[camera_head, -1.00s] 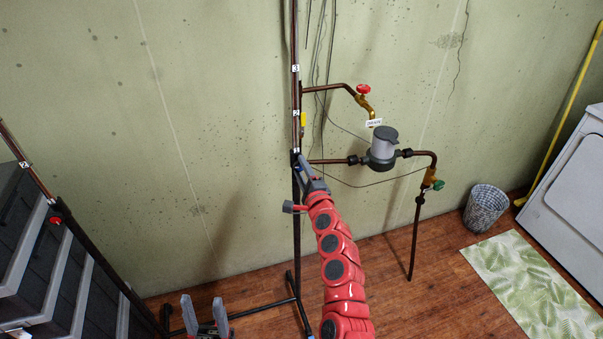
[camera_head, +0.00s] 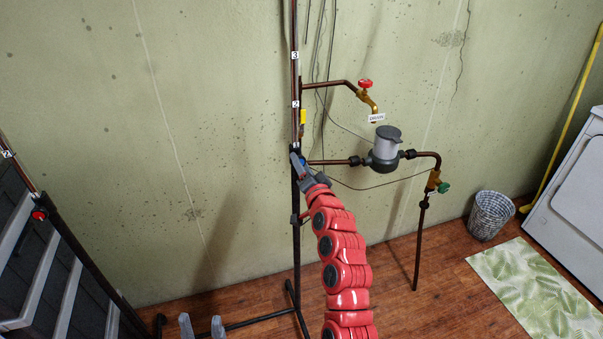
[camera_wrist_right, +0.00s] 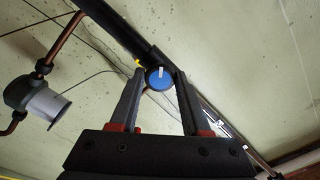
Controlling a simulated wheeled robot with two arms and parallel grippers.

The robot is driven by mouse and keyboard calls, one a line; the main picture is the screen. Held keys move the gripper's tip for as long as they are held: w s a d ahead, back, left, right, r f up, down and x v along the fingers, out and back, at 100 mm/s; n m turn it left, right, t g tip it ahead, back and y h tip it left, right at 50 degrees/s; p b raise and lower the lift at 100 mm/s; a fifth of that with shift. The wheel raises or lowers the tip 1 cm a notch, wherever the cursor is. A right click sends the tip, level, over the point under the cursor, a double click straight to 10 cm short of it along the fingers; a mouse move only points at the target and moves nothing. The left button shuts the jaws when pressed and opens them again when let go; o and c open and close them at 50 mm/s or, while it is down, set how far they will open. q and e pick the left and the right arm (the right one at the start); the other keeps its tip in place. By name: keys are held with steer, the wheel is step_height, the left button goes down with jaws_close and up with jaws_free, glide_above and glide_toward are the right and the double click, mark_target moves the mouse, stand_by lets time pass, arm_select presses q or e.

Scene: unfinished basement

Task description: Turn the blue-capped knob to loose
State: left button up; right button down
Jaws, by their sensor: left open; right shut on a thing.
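The blue-capped knob (camera_wrist_right: 159,78) sits on the dark upright pipe in the right wrist view, with a white mark near the top of its cap. In the head view only a bit of its blue (camera_head: 302,161) shows behind my right gripper (camera_head: 303,168). In the wrist view my right gripper (camera_wrist_right: 159,84) has one finger on each side of the knob and is shut on it. My left gripper (camera_head: 202,326) is open and empty at the bottom edge of the head view, well away from the knob.
A grey meter (camera_head: 384,150) on a copper branch, a red-handled tap (camera_head: 366,84) and a green-handled valve (camera_head: 443,187) stand right of the upright pipe. Thin wires hang nearby. A dark rack (camera_head: 50,275) fills the left. A basket (camera_head: 490,215) and patterned mat (camera_head: 535,290) lie right.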

steer(key=shift+f+n+b, duration=0.1)
steer(key=shift+n+b, duration=4.85)
steer(key=shift+n, duration=0.05)
steer(key=shift+c, duration=1.8)
jaws_free()
steer(key=shift+s, duration=0.1)
